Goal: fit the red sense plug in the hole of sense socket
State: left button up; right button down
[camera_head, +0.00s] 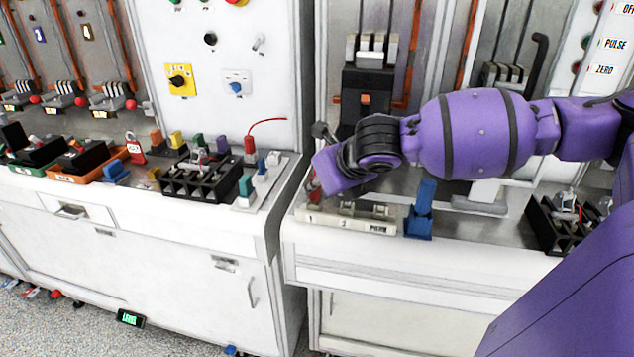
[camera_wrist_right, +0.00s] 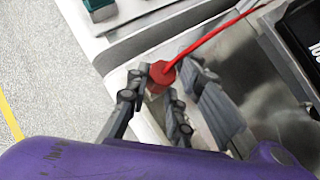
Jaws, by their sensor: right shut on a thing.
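My right gripper (camera_wrist_right: 163,84) is shut on a red plug (camera_wrist_right: 160,76) with a red cable (camera_wrist_right: 212,37) running up and right in the right wrist view. The plug sits between its dark fingers. In the head view my purple right wrist hides most of the gripper; a bit of red (camera_head: 313,189) shows at its left side, over the left end of the right bench. I cannot tell which fixture is the sense socket, and no hole shows clearly under the plug. My left gripper is not in view.
A pale numbered strip (camera_head: 378,228) and a blue stand (camera_head: 419,222) are close by on the right bench. Another red block with a red wire (camera_head: 250,145) stands on the left bench, near a black rack (camera_head: 200,183). A gap separates the benches.

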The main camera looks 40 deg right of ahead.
jog(key=shift+f, duration=0.35)
jog(key=c, duration=1.5)
grip_release()
jog(key=shift+o, duration=0.2)
jog(key=shift+s+r, duration=0.4)
jog(key=v, duration=1)
jog(key=shift+s+r, duration=0.25)
jog(key=shift+r, duration=0.05)
jog(key=shift+o, duration=0.3)
jog(key=o, duration=1)
jog(key=shift+o, duration=0.2)
